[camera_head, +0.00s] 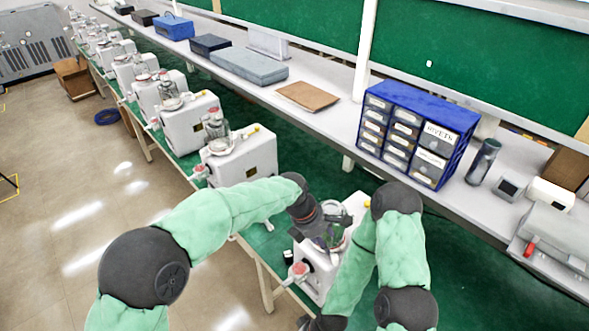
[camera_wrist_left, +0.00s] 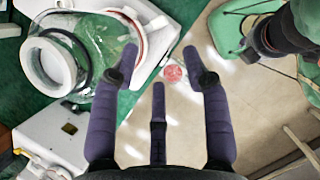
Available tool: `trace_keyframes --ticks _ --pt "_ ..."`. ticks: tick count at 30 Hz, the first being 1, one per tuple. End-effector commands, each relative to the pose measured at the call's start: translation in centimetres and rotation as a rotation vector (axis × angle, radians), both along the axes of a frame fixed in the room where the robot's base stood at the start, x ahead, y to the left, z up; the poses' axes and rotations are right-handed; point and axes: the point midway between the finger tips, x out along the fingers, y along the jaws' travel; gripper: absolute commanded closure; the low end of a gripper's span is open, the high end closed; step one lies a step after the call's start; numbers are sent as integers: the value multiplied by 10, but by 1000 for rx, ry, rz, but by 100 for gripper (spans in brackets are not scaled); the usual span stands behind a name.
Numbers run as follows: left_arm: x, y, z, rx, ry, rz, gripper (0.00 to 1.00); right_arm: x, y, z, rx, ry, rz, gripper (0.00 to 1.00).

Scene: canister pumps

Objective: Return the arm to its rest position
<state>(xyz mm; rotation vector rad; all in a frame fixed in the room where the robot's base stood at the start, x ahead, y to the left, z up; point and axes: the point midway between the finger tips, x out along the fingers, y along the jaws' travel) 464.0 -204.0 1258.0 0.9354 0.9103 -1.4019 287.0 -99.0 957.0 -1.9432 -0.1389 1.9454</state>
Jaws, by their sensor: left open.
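My left arm reaches in from the left in the head view, and its gripper (camera_head: 325,236) is over the nearest white canister pump (camera_head: 318,272). In the left wrist view my left gripper (camera_wrist_left: 160,60) has its dark fingers spread with nothing held between them. A clear glass canister with a white rim (camera_wrist_left: 52,62) lies to the left of the fingers there. A red cap (camera_wrist_left: 173,73) shows beyond the gap between the fingertips. My right arm bends down beside the pump in the head view; its dark end (camera_head: 322,323) is cut off at the bottom edge, so its fingers cannot be made out.
Several similar white pumps (camera_head: 243,158) stand in a row on the green bench. A shelf above it holds a blue drawer cabinet (camera_head: 417,133), a brown folder (camera_head: 307,96) and a dark bottle (camera_head: 483,162). Open floor (camera_head: 60,200) lies to the left.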

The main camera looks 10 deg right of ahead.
Motion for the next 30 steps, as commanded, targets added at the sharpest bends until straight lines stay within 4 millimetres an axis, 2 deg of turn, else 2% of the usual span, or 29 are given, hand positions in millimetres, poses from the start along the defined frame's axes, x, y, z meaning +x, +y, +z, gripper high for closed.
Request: trace_keyframes --ticks 4,7,11,12,16,20,24,30 --pt "1 3 -5 2 -2 -7 53 0 0 0 0 0 0 60" --pt "8 19 -26 5 -16 -42 53 0 0 0 0 0 0 60" --pt "17 61 -80 11 -59 -147 53 0 0 0 0 0 0 60" --pt "18 77 -99 13 -79 -189 53 0 0 0 0 0 0 60" --pt "12 130 -158 18 -142 -334 53 0 0 0 0 0 0 60" --pt "-9 180 -210 23 -201 -481 53 0 0 0 0 0 0 60" --pt "-46 229 -256 26 -263 -645 53 0 0 0 0 0 0 60" --pt "-108 280 -297 25 -347 -864 53 0 0 0 0 0 0 60"
